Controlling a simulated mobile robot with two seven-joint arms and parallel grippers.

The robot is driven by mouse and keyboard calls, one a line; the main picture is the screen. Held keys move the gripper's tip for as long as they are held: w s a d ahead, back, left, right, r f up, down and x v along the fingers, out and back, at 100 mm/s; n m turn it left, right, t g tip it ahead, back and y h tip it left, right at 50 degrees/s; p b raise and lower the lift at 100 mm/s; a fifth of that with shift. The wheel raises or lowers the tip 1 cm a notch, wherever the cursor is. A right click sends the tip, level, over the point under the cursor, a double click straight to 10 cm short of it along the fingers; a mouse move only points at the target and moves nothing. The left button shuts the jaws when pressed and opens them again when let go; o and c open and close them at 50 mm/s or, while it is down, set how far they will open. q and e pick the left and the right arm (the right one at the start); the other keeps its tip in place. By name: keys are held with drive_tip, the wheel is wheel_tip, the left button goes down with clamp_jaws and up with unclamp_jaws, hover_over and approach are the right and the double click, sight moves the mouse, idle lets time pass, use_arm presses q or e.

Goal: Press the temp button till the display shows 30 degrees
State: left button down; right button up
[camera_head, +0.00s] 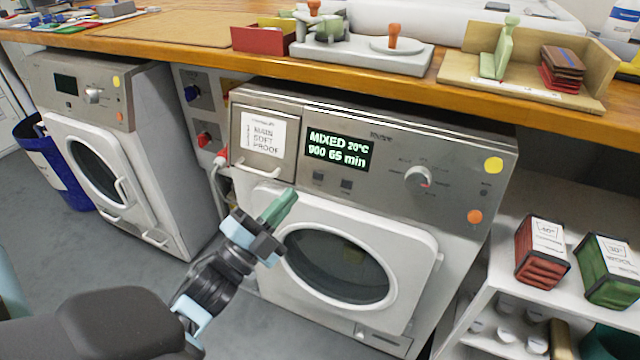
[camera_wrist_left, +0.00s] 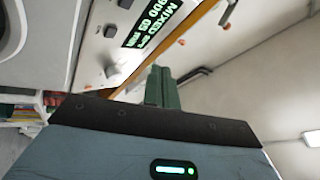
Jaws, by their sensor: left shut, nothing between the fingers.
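The washing machine (camera_head: 470,150) in the middle has a dark display (camera_head: 338,149) with green text reading "MIXED 20°C" and a second line ending in "65 min". Two small dark buttons (camera_head: 332,180) sit below the display; their labels are too small to read. The display also shows in the left wrist view (camera_wrist_left: 150,25). My left gripper (camera_head: 282,205) has green fingers closed together with nothing between them. In the head view its tips appear below and left of the buttons, over the machine's front. I cannot tell whether they touch it. My right gripper is not in view.
A round knob (camera_head: 418,176), a yellow dot and an orange dot are on the panel's right. A second machine (camera_head: 100,130) stands at left. The wooden counter (camera_head: 210,60) overhangs above. A shelf (camera_head: 505,262) with red and green bundles stands at right.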

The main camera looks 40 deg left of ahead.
sight(318, 176)
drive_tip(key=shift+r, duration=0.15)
